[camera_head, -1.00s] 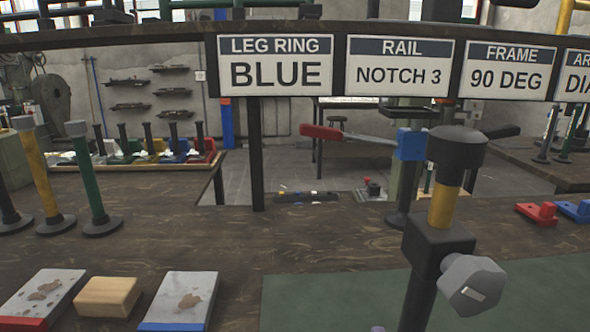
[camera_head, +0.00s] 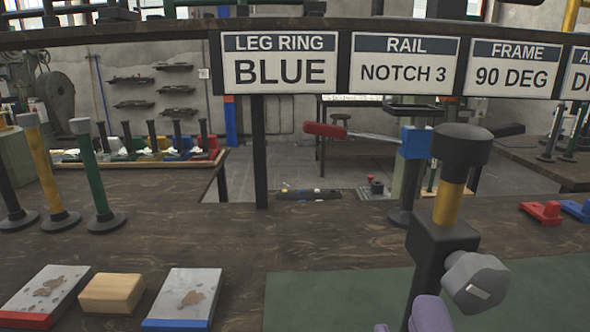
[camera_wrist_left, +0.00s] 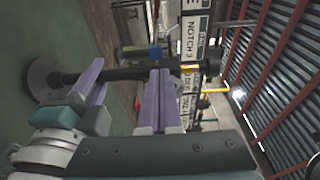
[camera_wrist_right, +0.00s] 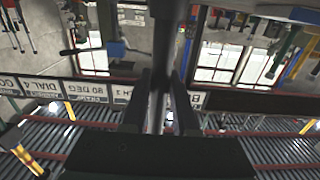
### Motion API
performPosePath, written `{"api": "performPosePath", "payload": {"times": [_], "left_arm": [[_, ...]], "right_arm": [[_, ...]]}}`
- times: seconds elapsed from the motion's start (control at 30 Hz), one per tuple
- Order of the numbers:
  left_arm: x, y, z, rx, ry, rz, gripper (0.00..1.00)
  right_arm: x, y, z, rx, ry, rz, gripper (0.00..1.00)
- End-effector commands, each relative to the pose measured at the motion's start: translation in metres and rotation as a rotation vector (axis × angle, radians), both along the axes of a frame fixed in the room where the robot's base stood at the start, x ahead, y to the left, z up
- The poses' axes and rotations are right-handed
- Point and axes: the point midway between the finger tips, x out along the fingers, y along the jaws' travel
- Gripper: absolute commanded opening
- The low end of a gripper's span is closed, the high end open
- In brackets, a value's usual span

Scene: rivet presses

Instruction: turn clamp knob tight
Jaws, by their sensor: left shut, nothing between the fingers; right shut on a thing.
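The clamp stands upright on a dark post (camera_head: 428,265) with a yellow band and black cap. Its grey faceted clamp knob (camera_head: 475,281) sticks out on the near right side of the black collar (camera_head: 440,238). My left gripper (camera_head: 430,312) is shut and empty, its purple fingertips just below and left of the knob, apart from it as far as I can tell. In the left wrist view its fingers (camera_wrist_left: 159,75) overlap the post; the knob is hidden there. My right gripper (camera_wrist_right: 165,80) is shut on the dark post, lower down, as the left wrist view also shows (camera_wrist_left: 92,85).
A red-handled tool (camera_head: 325,130) and a blue-collared stand (camera_head: 415,142) are behind the clamp. Two grey plates (camera_head: 190,290) and a wooden block (camera_head: 112,293) lie at the left. Colored posts (camera_head: 95,175) stand beyond them. The green mat (camera_head: 330,295) left of the clamp is bare.

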Motion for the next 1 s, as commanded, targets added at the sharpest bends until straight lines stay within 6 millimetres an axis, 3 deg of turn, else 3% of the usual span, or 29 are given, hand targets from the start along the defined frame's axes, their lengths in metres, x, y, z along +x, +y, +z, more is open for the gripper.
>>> {"api": "performPosePath", "payload": {"times": [1.0], "left_arm": [[0.0002, -0.0084, 0.0043, -0.001, -0.002, -0.001, 0.00]], "right_arm": [[0.0003, 0.0004, 0.0012, -0.001, -0.003, 0.000, 0.00]]}}
